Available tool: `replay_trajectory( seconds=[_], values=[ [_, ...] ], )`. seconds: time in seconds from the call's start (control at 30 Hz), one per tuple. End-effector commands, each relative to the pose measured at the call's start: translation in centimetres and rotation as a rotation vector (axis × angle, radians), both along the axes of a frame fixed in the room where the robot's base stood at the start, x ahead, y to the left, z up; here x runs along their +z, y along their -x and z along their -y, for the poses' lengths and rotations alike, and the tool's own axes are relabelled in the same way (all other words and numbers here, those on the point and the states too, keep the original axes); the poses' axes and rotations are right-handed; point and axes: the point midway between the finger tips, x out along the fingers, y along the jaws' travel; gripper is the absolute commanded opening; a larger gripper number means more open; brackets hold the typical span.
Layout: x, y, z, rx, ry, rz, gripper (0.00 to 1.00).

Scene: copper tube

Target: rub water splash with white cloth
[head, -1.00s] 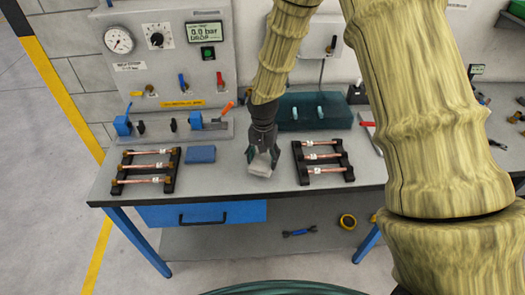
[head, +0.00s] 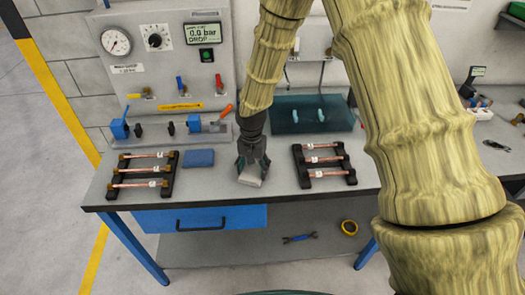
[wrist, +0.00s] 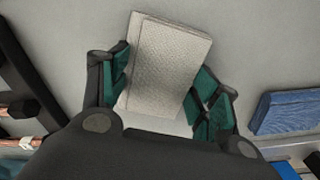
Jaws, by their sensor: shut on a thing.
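My gripper (head: 252,172) points down over the middle of the bench top, between the two tube racks. It is shut on a white folded cloth (head: 250,180). In the wrist view the cloth (wrist: 165,65) sits between the green-padded fingers (wrist: 163,90), and its free part extends beyond them. The cloth is at or very near the bench surface; I cannot tell whether it touches. I cannot make out a water splash on the grey top; the gripper and cloth hide part of it.
A blue cloth or sponge (head: 199,158) lies left of my gripper. Racks of copper tubes stand at left (head: 143,170) and right (head: 322,160). A teal tray (head: 311,118) and a gauge panel (head: 165,60) are behind. The bench (head: 215,194) has its front edge close by.

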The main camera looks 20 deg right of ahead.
Motion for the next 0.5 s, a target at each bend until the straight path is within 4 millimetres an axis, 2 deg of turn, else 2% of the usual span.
replay_trajectory(
  seconds=[0.37, 0.47, 0.5],
  values=[
    [-0.1, 0.0, 2.3, 0.007, 0.000, -0.002, 0.40],
    [0.7, 0.0, 2.4, 0.011, 0.000, -0.001, 0.40],
    [1.9, -0.1, 2.4, 0.010, 0.000, 0.003, 0.40]
  ],
)
